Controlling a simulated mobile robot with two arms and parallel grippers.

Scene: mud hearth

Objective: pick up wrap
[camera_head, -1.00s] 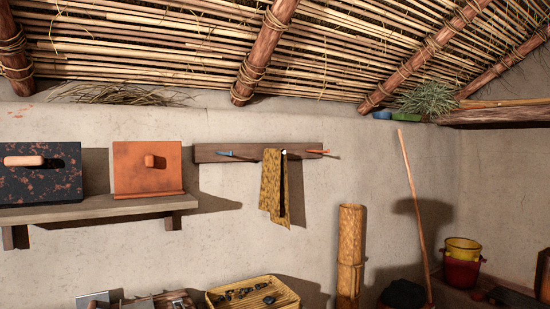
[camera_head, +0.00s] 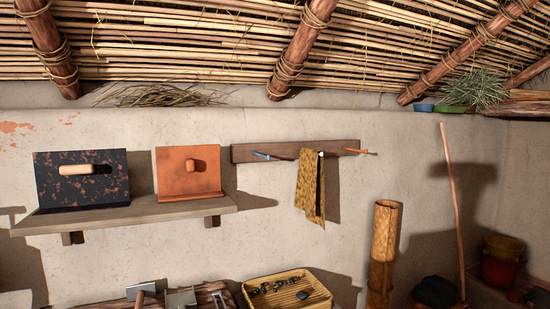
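The wrap is most likely the yellow-brown patterned cloth (camera_head: 309,186), the only cloth in view. It hangs in folds from a dark wooden peg rail (camera_head: 237,153) on the mud wall, its lower end free against the wall. The rail has a blue peg (camera_head: 262,156) to the left of the cloth and an orange-tipped peg (camera_head: 367,151) to the right. Neither of my grippers shows in the head view.
Below are a yellow tray (camera_head: 262,305) with dark pieces, and metal tools (camera_head: 180,298). A tall bamboo tube (camera_head: 383,240), a leaning stick (camera_head: 453,205) and buckets (camera_head: 500,262) stand right.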

